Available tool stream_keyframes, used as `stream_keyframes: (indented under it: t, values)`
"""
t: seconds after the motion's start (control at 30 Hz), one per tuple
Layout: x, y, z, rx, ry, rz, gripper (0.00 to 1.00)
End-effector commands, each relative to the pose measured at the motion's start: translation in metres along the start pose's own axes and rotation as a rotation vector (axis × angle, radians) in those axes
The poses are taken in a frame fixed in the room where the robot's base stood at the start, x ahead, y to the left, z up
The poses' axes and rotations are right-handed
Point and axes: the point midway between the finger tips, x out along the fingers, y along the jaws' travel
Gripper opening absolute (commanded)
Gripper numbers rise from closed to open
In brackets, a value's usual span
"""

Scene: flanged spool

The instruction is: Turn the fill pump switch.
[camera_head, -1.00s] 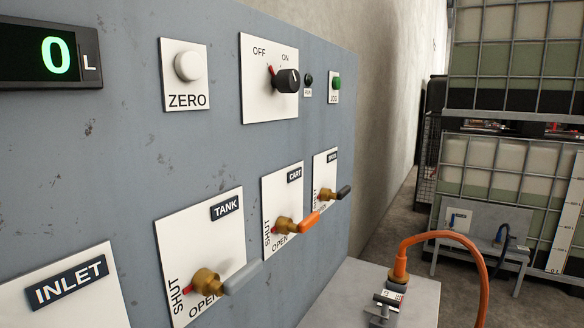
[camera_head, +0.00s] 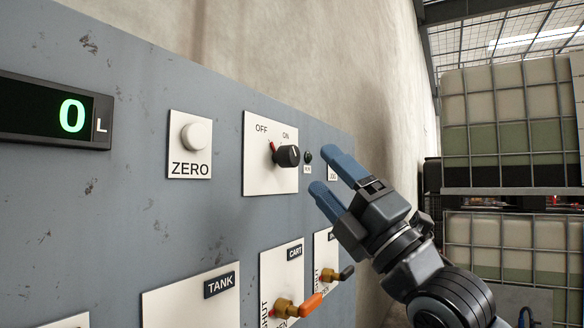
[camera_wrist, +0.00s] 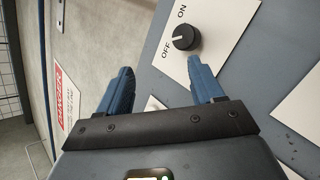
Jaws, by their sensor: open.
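The rotary switch is a black knob (camera_head: 287,156) on a white plate (camera_head: 262,180) marked OFF and ON, with a red mark on its left side. It also shows in the wrist view (camera_wrist: 186,37), just beyond the right fingertip; its exact setting is hard to tell. My gripper (camera_head: 325,171) is open and empty, with blue fingers spread, to the right of the knob in the head view. In the wrist view my gripper (camera_wrist: 159,66) has the knob off-centre, up and right of the gap between its fingers. I cannot see any contact.
A small dark indicator (camera_head: 308,157) sits right of the switch; a finger partly covers the small plate beyond it. The ZERO button (camera_head: 196,136) and litre display (camera_head: 57,116) are left. The orange CART valve handle (camera_head: 310,304) sticks out below.

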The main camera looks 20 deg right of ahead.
Motion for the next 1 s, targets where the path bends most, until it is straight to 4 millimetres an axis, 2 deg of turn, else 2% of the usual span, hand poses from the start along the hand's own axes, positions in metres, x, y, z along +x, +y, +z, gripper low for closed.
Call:
stream_keyframes:
  t: [0.2,0.4,0.5,0.77,1.0]
  values:
    - [0.02,0.001,0.01,-0.401,0.158,-0.041,0.67]
    - [0.026,-0.01,0.018,-0.706,0.282,-0.093,0.67]
    - [0.025,-0.015,0.022,-0.803,0.324,-0.112,0.67]
    - [0.033,-0.022,0.025,-0.888,0.361,-0.131,0.67]
    - [0.065,-0.029,0.016,-0.884,0.36,-0.128,0.67]
